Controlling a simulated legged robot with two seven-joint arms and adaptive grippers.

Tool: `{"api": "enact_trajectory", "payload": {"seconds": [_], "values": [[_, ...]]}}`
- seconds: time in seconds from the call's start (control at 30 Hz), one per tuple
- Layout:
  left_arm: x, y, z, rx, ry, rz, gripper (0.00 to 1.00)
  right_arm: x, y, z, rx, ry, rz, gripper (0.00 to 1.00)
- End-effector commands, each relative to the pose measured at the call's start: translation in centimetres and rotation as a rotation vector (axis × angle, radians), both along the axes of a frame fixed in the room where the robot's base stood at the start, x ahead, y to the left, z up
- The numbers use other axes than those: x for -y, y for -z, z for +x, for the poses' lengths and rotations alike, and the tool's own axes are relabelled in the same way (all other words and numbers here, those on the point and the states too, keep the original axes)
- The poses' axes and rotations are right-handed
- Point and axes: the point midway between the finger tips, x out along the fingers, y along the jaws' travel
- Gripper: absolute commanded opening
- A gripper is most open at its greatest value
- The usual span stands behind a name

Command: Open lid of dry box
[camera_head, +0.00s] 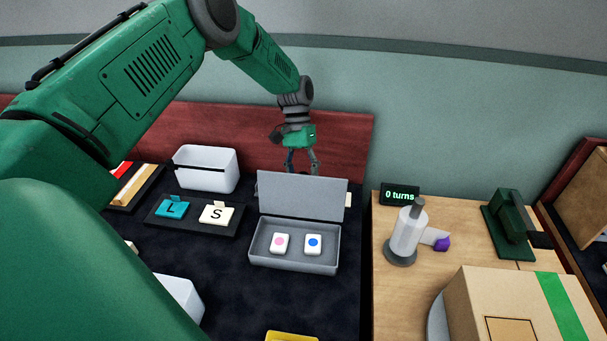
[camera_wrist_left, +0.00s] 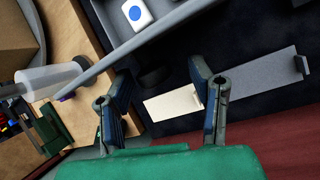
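The grey dry box (camera_head: 293,262) stands on the dark table mat in the head view. Its lid (camera_head: 302,197) is raised, standing up along the back edge. Inside lie a white block with a pink dot (camera_head: 279,243) and one with a blue dot (camera_head: 313,244). My left gripper (camera_head: 302,170) is just behind the lid's top edge, fingers pointing down. In the left wrist view its fingers (camera_wrist_left: 160,75) are apart with nothing between them. The lid (camera_wrist_left: 130,50) shows there as a thin grey edge beyond the fingertips; I cannot tell whether they touch. My right gripper is not in view.
A white bin (camera_head: 207,169) and a tray with L (camera_head: 172,208) and S (camera_head: 216,214) pieces are left of the box. Right, on a wooden table, are a grey device with a purple knob (camera_head: 442,243), a "0 turns" display (camera_head: 400,195) and a cardboard box (camera_head: 490,300).

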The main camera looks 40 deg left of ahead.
Motion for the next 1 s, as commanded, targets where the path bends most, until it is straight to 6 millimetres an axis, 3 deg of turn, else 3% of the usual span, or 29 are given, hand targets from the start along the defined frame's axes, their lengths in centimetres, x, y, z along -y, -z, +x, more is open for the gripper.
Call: {"api": "enact_trajectory", "payload": {"seconds": [0.27, 0.7, 1.0], "values": [[-0.5, -1.5, 0.5, 0.000, 0.000, 0.001, 0.49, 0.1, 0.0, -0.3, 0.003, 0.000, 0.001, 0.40], [-4.0, -8.9, 3.2, 0.001, -0.002, 0.000, 0.49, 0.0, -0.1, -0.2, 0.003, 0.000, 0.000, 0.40], [-4.6, -10.4, 3.7, -0.002, 0.000, -0.002, 0.49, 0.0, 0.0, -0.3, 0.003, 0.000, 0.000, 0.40]]}}
